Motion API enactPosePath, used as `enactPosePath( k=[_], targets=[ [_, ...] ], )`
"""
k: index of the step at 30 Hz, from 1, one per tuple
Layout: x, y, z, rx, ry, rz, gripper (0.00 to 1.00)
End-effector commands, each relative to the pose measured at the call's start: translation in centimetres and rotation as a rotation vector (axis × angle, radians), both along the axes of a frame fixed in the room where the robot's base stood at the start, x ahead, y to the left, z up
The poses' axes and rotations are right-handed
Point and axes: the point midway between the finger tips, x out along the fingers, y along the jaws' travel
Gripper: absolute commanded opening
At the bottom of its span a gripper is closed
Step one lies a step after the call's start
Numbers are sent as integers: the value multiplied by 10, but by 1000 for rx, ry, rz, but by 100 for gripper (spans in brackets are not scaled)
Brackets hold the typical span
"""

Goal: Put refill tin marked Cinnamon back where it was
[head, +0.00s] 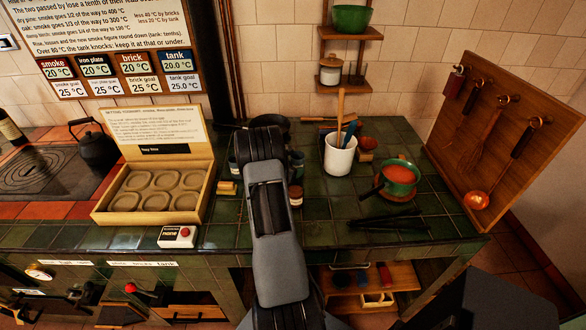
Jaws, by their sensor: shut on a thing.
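My arm rises from the bottom middle over the green tiled counter (330,236), and its dark end joint covers the area behind it. My gripper is hidden behind the arm, so what it holds does not show. I cannot make out a tin marked Cinnamon. A small brown jar with a pale lid (295,196) stands just right of the arm. A dark round container (297,161) shows partly behind the arm. An open box with several round wells (150,212) stands left of the arm, its wells looking empty.
A white crock with utensils (339,157) and a green pan of orange content (399,180) stand to the right. A black kettle (97,147) stands at the left. Bare tiles lie right of the jar.

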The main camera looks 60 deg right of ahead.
Motion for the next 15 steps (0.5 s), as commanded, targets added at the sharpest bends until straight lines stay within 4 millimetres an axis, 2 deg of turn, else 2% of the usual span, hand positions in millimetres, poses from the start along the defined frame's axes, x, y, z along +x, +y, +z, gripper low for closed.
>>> enactPosePath(
  k=[15],
  targets=[
    [0, 0, -9, -1, -1, 1, 31]
  ],
)
